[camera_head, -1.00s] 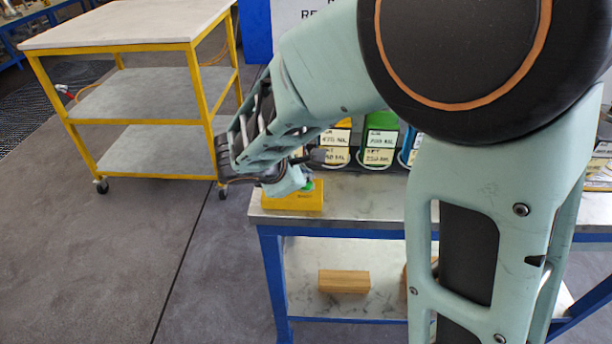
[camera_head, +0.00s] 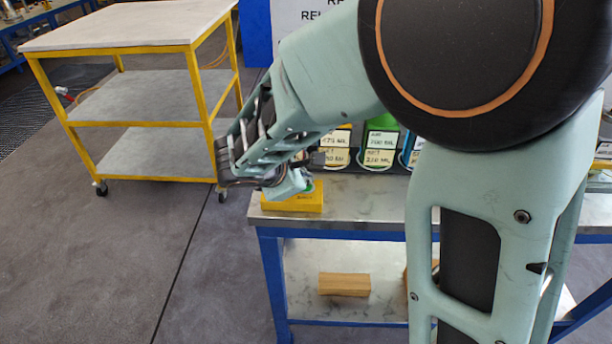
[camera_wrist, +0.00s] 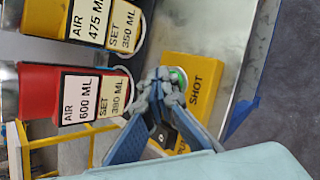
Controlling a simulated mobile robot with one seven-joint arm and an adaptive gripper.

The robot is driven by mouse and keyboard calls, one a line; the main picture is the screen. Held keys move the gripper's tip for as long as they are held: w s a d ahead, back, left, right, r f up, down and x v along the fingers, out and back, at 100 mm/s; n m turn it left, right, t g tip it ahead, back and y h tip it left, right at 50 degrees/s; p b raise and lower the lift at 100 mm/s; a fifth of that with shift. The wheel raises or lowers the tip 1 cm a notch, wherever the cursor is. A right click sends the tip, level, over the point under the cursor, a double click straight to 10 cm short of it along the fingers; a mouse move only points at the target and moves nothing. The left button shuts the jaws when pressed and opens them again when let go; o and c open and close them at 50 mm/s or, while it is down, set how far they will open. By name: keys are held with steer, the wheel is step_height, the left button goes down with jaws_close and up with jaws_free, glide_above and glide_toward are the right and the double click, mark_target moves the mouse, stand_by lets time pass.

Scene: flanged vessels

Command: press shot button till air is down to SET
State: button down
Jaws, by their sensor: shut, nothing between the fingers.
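The yellow shot box (camera_head: 291,202) sits at the left end of the metal bench; it also shows in the wrist view (camera_wrist: 196,105), marked SHOT. Its green button (camera_wrist: 179,76) is partly hidden by my fingertips. My gripper (camera_wrist: 167,88) is shut and empty, its tips at the button; I cannot tell whether they press it. It also shows in the head view (camera_head: 300,189). A yellow vessel (camera_wrist: 50,18) reads AIR 475 ML, SET 350 ML.
A green vessel (camera_head: 382,122) and a blue one, partly hidden by my arm, stand farther right on the bench (camera_head: 370,200). A wooden block (camera_head: 344,285) lies on the lower shelf. A yellow-framed cart (camera_head: 130,40) stands left, with open floor in front.

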steer(key=shift+r+p, duration=0.65)
steer(key=shift+r, duration=0.2)
steer(key=shift+r+p, duration=1.9)
steer(key=shift+r, duration=0.65)
